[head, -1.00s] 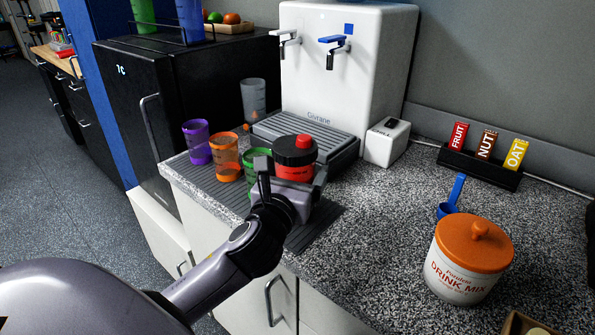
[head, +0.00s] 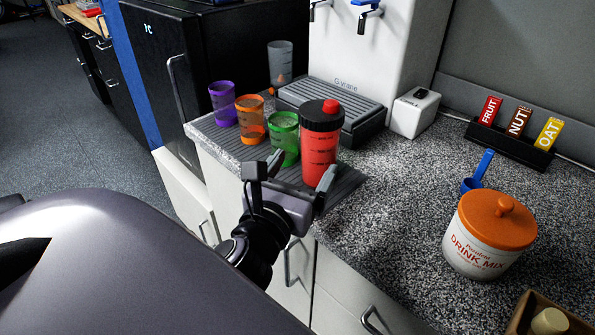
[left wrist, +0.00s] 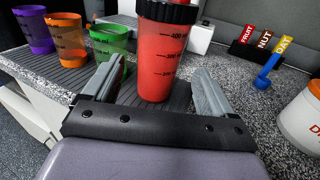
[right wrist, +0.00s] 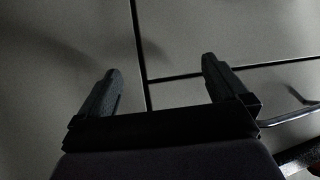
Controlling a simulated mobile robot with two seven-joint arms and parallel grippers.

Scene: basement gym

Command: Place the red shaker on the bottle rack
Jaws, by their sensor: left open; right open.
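The red shaker (head: 319,158) with a black lid and red cap stands upright on the ribbed dark grey mat (head: 346,184), at the right end of a row of cups. The mat may be the bottle rack; I cannot tell for sure. My left gripper (head: 290,172) is open and empty just in front of the shaker, apart from it. In the left wrist view the shaker (left wrist: 165,60) stands beyond and between the open fingers (left wrist: 158,85). My right gripper (right wrist: 160,85) is open and empty in front of pale cabinet fronts, and is not in the head view.
Purple (head: 223,104), orange (head: 250,119) and green (head: 284,138) cups stand left of the shaker. The water dispenser's drip tray (head: 332,100) is close behind. A drink mix jar (head: 490,235), blue scoop (head: 478,172) and bar holder (head: 508,147) are to the right. Speckled counter between is clear.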

